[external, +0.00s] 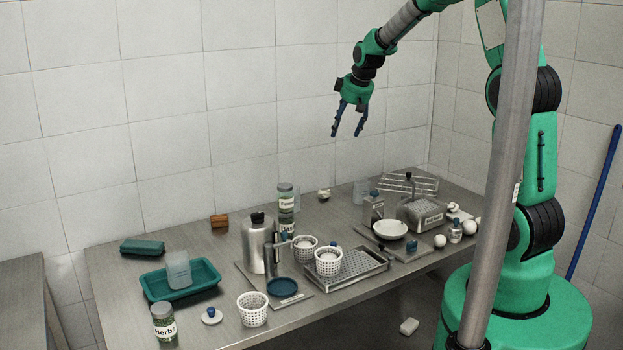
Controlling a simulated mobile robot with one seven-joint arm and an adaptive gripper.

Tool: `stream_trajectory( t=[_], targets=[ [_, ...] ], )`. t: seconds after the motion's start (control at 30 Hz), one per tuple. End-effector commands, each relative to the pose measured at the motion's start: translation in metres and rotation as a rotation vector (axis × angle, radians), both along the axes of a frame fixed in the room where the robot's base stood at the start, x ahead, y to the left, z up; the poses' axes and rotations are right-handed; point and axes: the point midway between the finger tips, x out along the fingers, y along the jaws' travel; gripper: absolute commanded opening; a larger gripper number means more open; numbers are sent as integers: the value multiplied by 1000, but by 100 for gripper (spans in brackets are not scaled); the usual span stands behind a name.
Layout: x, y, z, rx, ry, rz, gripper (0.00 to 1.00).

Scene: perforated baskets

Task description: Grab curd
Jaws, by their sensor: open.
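My gripper (347,135) is open and empty, pointing down high above the back of the steel table. Two white perforated baskets stand near the table's middle: one basket (304,255) is further back, and the other (328,267) is by the drain tray. Both seem to hold something white, perhaps curd, but it is too small to be sure. A third perforated basket (253,314) stands at the front edge and looks empty. My gripper is well apart from all of them.
A teal tray (155,293) is at left. Air around my gripper is clear.

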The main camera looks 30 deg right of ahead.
Motion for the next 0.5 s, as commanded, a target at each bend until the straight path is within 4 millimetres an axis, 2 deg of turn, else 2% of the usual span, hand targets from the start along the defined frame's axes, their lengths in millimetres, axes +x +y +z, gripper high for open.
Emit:
stream_trajectory(
  t=[0.1,0.27,0.5],
  targets=[
    [27,-8,-25,-10,6,16,65],
    [61,-18,-60,-25,8,40,65],
    [106,-35,-119,-48,15,74,65]
  ],
)
